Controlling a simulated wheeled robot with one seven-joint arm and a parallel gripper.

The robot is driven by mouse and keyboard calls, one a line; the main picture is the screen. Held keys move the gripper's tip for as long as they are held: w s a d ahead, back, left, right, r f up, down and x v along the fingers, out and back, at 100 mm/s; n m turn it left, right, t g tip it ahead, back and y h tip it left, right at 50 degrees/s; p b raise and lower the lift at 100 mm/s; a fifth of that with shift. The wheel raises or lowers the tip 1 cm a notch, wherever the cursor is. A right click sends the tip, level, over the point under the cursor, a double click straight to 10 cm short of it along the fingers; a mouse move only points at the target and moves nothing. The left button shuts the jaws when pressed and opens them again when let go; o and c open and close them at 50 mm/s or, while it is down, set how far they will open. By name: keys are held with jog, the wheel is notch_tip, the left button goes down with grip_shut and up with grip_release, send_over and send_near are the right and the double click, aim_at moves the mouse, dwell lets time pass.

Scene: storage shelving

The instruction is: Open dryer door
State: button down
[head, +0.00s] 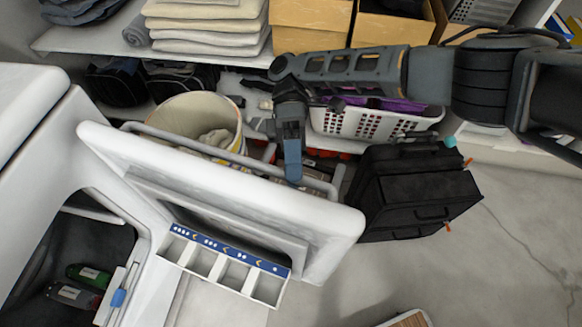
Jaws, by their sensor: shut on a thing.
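The white dryer door (180,160) stands swung wide open, with its inner side and a small white compartment tray with a blue strip facing me. The white dryer body (30,120) is at the left, with its dark opening showing. My gripper (293,176) reaches down from above to the far edge of the door, right of its middle. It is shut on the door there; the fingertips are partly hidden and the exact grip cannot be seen.
Green and red bottles (85,275) lie inside the dryer. Behind the door are a cream bucket (200,118) and a white basket (365,125). A black case (415,195) stands close to the door's right end. Shelves with folded towels (207,25) are behind. Floor at lower right is mostly clear.

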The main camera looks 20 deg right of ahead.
jog(key=shift+a+f, duration=0.1)
jog(key=c, duration=1)
grip_release()
jog(key=shift+c, duration=0.2)
